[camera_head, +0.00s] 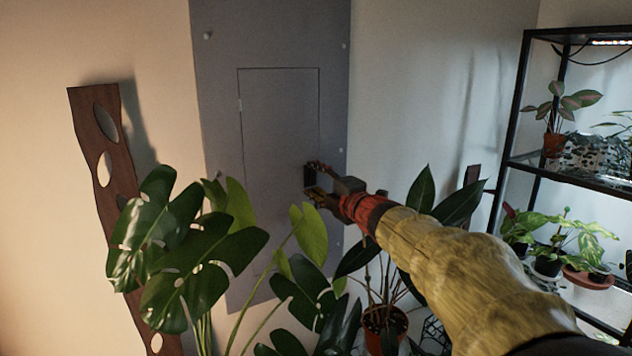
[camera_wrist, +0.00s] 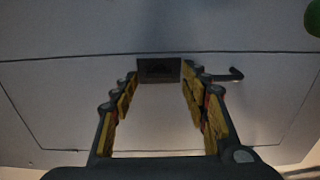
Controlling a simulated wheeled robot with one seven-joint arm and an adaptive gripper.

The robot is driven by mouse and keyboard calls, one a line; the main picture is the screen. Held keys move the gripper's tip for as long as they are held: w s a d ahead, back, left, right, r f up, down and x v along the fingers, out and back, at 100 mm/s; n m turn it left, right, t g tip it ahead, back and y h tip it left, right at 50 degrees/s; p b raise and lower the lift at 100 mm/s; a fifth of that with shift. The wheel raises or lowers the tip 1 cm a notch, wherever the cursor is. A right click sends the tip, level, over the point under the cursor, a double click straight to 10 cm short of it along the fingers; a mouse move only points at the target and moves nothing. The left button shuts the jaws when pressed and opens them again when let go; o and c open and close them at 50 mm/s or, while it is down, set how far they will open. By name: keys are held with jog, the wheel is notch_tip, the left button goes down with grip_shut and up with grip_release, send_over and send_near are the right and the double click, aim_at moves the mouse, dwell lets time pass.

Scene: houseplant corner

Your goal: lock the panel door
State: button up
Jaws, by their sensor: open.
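The grey panel (camera_head: 270,45) is on the wall in the head view. Its door (camera_head: 275,120) sits flush in the panel and looks shut. A small dark rectangular latch (camera_head: 309,174) is at the door's right edge. My gripper (camera_head: 314,180) is at the latch with its fingers apart. In the wrist view the latch (camera_wrist: 158,70) shows between and just beyond the tips of my open gripper (camera_wrist: 160,82). The door seam runs close by it. Whether the fingers touch the latch, and whether it is locked, I cannot tell.
A large-leaved plant (camera_head: 200,250) stands in front of the panel's lower left. A potted plant (camera_head: 385,325) is below my arm. A black shelf (camera_head: 515,120) with plants stands at the right. A wooden board (camera_head: 90,150) with holes leans at the left.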

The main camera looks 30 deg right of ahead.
jog(key=s, duration=1.2)
jog(key=shift+d, duration=0.25)
jog(key=shift+d, duration=0.1)
